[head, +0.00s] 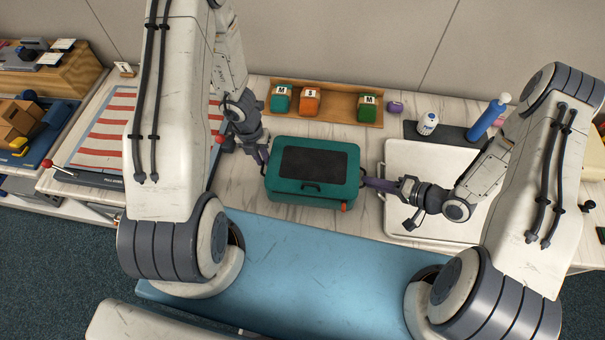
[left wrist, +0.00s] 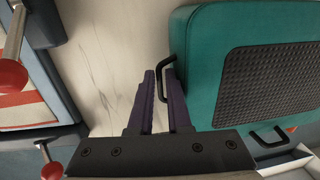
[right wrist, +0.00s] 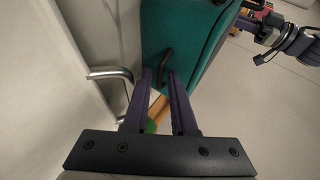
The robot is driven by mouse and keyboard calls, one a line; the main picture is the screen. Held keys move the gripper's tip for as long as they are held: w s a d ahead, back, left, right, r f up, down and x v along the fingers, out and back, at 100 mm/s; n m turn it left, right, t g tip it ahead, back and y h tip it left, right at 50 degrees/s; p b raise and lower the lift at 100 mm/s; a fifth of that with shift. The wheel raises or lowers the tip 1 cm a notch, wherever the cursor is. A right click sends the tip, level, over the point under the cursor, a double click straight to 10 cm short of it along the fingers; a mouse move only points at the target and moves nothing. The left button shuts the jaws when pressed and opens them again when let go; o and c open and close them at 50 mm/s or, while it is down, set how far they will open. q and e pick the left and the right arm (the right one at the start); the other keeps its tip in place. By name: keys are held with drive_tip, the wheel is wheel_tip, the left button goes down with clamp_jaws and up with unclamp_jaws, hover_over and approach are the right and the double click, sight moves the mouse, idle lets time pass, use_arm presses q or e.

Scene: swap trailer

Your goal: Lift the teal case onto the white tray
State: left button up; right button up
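The teal case (head: 286,186) has a dark ribbed top panel and black handles. It is in the middle of the head view, near the counter's front edge; I cannot tell whether its underside touches the counter. The white tray (head: 410,160) lies flat to the right of the case, partly hidden by my right arm. Its metal handle (right wrist: 110,73) shows in the right wrist view.
A wooden rack (head: 338,106) with several labelled blocks stands behind the case. A purple object (head: 395,107), a white bottle (head: 428,124) and a blue bottle (head: 486,120) stand behind the tray. A striped panel with a red-knobbed lever (head: 48,163) is on the left.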

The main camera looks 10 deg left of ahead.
use_arm(q)
drive_tip(key=shift+f, duration=0.3)
use_arm(e)
drive_tip(key=shift+w+a+f, duration=0.1)
drive_tip(key=shift+a, duration=0.15)
use_arm(q)
clamp_jaws()
use_arm(e)
clamp_jaws()
idle(1.0)
